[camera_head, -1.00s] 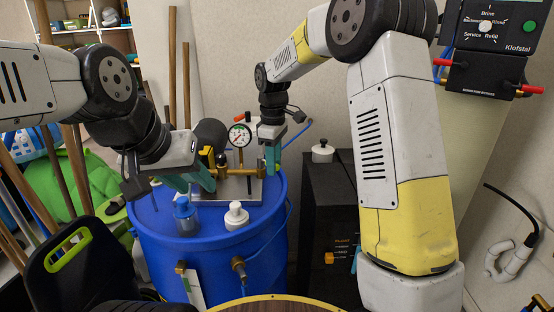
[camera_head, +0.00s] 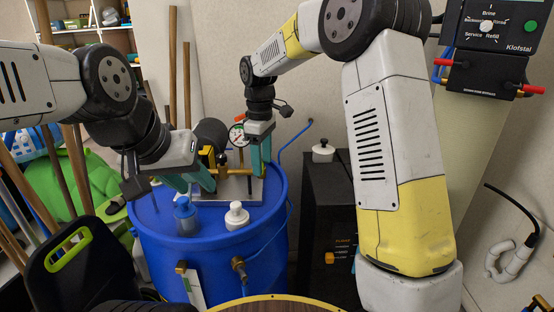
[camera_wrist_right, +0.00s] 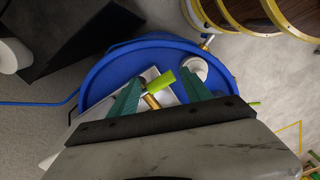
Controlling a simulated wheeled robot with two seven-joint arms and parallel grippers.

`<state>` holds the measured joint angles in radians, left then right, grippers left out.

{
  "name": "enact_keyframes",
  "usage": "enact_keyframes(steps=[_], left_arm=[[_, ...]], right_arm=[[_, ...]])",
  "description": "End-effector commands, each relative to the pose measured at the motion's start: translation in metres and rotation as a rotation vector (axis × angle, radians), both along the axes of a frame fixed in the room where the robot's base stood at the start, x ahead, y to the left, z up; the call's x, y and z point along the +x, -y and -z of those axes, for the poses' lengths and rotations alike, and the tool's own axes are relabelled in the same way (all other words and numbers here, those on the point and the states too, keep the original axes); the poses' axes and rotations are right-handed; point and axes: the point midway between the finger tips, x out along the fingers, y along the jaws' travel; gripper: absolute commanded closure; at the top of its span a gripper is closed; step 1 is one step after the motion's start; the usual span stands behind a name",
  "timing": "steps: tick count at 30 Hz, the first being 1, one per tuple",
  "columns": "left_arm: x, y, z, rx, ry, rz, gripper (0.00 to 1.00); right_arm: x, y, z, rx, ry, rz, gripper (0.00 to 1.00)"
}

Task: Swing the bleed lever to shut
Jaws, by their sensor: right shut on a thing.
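My right gripper (camera_head: 259,166) is over the right part of the metal plate (camera_head: 238,192) on the blue drum, beside the pressure gauge (camera_head: 236,136), which it partly covers. In the right wrist view, a lime-green grip with a brass stem, which looks like the bleed lever (camera_wrist_right: 160,81), lies between its teal fingers; the exact contact is hard to see. My left gripper (camera_head: 192,181) is low at the left of the plate, by the brass fitting (camera_head: 208,162). Its fingertips are partly hidden, so I cannot tell what lies between them.
A black cabinet (camera_head: 326,205) with a white-lidded jar (camera_head: 322,152) stands to the right. Wooden poles lean behind.

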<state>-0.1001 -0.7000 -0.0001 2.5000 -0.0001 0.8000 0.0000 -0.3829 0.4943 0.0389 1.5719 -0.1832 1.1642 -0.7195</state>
Motion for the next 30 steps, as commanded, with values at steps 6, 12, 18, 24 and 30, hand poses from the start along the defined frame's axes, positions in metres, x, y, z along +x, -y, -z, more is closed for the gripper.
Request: enact_keyframes(steps=[6, 12, 18, 24, 30], left_arm=[[0.0, 0.0, 0.0, 0.0, 0.0, 0.0, 0.6], [0.0, 0.0, 0.0, 0.0, 0.0, 0.0, 0.6], [0.0, 0.0, 0.0, 0.0, 0.0, 0.0, 0.6], [0.0, 0.0, 0.0, 0.0, 0.0, 0.0, 0.6], [0.0, 0.0, 0.0, 0.0, 0.0, 0.0, 0.6]], right_arm=[[0.002, -0.009, -0.031, 0.02, 0.021, -0.01, 0.6], [0.003, -0.007, -0.049, 0.015, 0.018, -0.006, 0.6], [0.003, -0.005, -0.054, 0.012, 0.015, -0.005, 0.6], [0.002, -0.004, -0.053, 0.011, 0.015, -0.003, 0.6], [-0.014, 0.019, -0.075, 0.041, 0.056, 0.092, 0.6]])
